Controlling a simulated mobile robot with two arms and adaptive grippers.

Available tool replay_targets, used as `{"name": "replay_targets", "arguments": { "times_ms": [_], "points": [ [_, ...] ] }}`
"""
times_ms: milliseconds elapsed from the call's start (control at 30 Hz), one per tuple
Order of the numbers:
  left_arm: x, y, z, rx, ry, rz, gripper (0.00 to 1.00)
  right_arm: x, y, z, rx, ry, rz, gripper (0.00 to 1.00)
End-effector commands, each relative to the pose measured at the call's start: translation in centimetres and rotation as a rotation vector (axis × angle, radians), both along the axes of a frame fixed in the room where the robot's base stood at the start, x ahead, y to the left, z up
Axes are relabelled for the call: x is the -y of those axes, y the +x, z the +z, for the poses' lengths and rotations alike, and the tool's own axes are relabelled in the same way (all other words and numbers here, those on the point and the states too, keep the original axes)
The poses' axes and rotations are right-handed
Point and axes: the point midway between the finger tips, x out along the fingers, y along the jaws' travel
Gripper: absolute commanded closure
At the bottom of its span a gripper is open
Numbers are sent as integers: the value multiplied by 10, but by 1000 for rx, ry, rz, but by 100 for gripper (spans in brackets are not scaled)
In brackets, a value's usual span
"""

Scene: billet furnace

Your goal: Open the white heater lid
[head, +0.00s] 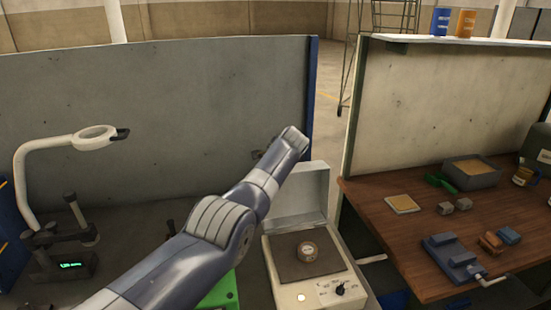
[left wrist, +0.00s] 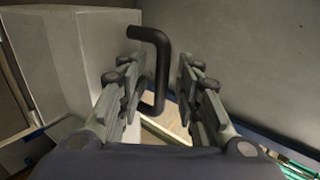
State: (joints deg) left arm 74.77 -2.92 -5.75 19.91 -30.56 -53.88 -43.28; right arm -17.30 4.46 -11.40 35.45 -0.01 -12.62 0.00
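The white heater (head: 312,288) stands on the bench in the head view, with a dark plate and a small round metal piece (head: 307,251) on it. Its white lid (head: 305,190) stands raised, roughly upright, at the back of the heater; it also shows in the left wrist view (left wrist: 75,65). The lid's black handle (left wrist: 162,70) lies between the fingers of my left gripper (left wrist: 158,95). The fingers are apart, with gaps visible beside the handle. In the head view my left arm reaches the lid and mostly hides that gripper. My right gripper is not in view.
A grey partition (head: 150,120) stands behind the heater. A white lamp (head: 60,148) and a device with a green display (head: 70,266) are at left. At right, a wooden table (head: 405,235) holds a grey tray (head: 472,178), a blue vise (head: 452,256) and small blocks.

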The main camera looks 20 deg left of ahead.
Motion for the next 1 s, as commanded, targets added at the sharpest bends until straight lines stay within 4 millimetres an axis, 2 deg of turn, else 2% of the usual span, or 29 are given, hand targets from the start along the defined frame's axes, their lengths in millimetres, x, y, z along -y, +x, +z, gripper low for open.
{"name": "replay_targets", "arguments": {
  "times_ms": [467, 1000],
  "points": [
    [4, -4, 3, -1, 1, 0, 69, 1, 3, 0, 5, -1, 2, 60],
    [20, -32, 27, 0, 0, -1, 69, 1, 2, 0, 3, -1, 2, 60]
  ]
}}
